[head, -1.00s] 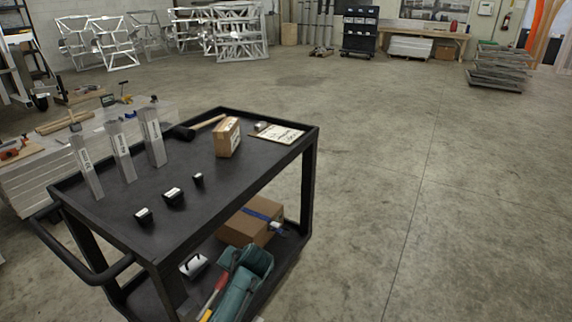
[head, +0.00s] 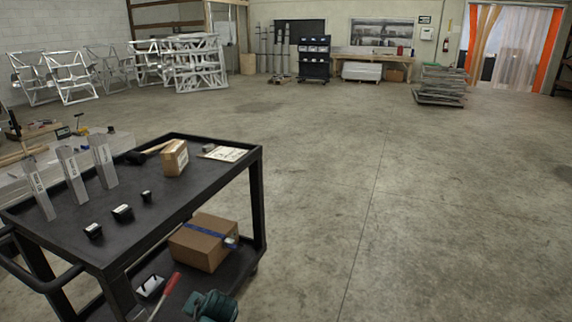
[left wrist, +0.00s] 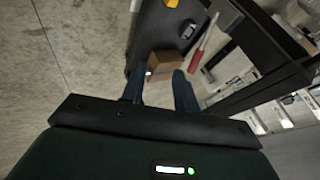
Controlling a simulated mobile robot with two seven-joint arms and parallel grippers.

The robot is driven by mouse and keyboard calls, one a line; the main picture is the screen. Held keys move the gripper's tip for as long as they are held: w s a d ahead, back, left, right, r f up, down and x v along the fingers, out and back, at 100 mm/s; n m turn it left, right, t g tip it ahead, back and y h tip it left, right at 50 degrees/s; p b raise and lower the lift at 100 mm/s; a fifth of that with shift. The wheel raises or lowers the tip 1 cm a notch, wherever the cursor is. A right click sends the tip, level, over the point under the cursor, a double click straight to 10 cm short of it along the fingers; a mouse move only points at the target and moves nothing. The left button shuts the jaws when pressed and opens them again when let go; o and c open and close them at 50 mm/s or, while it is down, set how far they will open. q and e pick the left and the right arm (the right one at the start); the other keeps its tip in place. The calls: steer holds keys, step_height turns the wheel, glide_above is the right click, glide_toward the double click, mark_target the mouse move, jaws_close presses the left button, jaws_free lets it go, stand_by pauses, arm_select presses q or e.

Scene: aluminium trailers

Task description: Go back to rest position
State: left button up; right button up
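My left gripper (left wrist: 160,92) is open in the left wrist view, its two dark blue-teal fingers apart with nothing held between them. Beyond the fingers, a brown cardboard box (left wrist: 163,64) lies on the cart's lower shelf. In the head view the same box (head: 203,242), with a blue strip, sits flat on that shelf. My right gripper is in neither view.
A black two-shelf cart (head: 190,200) stands close at left. Its top holds upright metal profiles (head: 71,175), black blocks, a small box (head: 174,158) and a mallet. A red-handled tool (head: 166,294) lies on its lower shelf. The concrete floor (head: 420,200) to the right is clear.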

arm_select(q)
steer(key=s+f+t+h, duration=0.1)
steer(key=s+f+h, duration=0.1)
steer(key=s+f, duration=0.35)
steer(key=s+d+r+t+h+p, duration=0.1)
steer(key=s+d+r+h+p, duration=0.1)
steer(key=s, duration=0.7)
steer(key=s+d+r+t+h+p, duration=0.2)
steer(key=s+r, duration=0.4)
steer(key=s, duration=0.4)
steer(key=shift+d+r+t+h, duration=0.3)
steer(key=shift+d+h, duration=0.15)
steer(key=shift+h, duration=0.55)
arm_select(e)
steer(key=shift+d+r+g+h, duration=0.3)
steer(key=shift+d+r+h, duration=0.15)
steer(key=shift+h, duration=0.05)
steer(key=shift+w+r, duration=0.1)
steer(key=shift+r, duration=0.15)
